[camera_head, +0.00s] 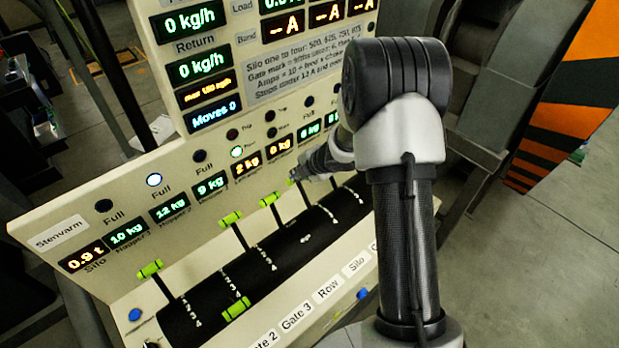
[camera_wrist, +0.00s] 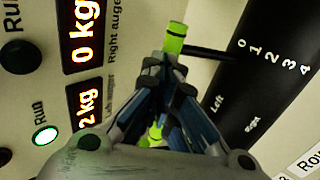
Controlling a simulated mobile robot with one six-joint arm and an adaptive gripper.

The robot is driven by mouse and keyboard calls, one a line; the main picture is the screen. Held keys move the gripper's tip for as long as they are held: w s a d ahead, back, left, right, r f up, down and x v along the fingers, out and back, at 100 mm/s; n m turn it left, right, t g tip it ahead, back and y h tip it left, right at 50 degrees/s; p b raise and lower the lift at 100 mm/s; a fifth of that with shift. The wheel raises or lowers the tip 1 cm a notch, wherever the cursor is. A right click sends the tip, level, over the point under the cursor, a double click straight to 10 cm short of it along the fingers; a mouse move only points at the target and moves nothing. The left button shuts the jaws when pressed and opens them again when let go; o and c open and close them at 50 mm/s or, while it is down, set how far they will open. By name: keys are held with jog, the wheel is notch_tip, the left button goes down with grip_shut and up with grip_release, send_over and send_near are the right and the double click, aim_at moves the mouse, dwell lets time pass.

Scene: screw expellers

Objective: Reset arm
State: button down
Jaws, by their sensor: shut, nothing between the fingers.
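My gripper (camera_head: 300,174) is at the control panel (camera_head: 130,215), at the right part of the lever row. In the wrist view the gripper's fingers (camera_wrist: 163,66) are drawn together and hold nothing. A lever with a green handle (camera_wrist: 175,38) shows just past the fingertips; I cannot tell whether they touch it. Another bit of green (camera_wrist: 155,134) shows between the finger links. My arm hides the right end of the panel in the head view.
Several green-handled levers, such as the left one (camera_head: 150,268), stick out from the black scale strip (camera_head: 205,290). Lit displays (camera_head: 126,234) line the panel above. A blue button (camera_head: 134,314) is at the lower left. Open floor (camera_head: 545,235) lies to the right.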

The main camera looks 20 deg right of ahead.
jog(key=s+d+r+m+t+h+b, duration=0.1)
jog(key=s+d+r+m+h+b, duration=0.2)
jog(key=s+r+m, duration=0.45)
jog(key=s+d+r+m+h+b, duration=0.3)
jog(key=s+r, duration=0.2)
jog(key=r, duration=0.5)
jog(key=s+a+f+m+g+y+b, duration=0.1)
jog(key=s+a+f+m+b, duration=0.1)
jog(key=s, duration=0.6)
jog(key=s+a+f+m+g+y+b, duration=0.1)
jog(key=s+a+m+b, duration=0.3)
jog(key=s, duration=0.4)
jog(key=s+a+f+m+g+y+b, duration=0.1)
jog(key=s+a+f+m+b, duration=0.2)
jog(key=s, duration=0.6)
jog(key=a+f+m, duration=0.1)
jog(key=a+m, duration=0.1)
jog(key=a, duration=0.1)
jog(key=shift+a+g, duration=0.2)
jog(key=shift+g, duration=0.2)
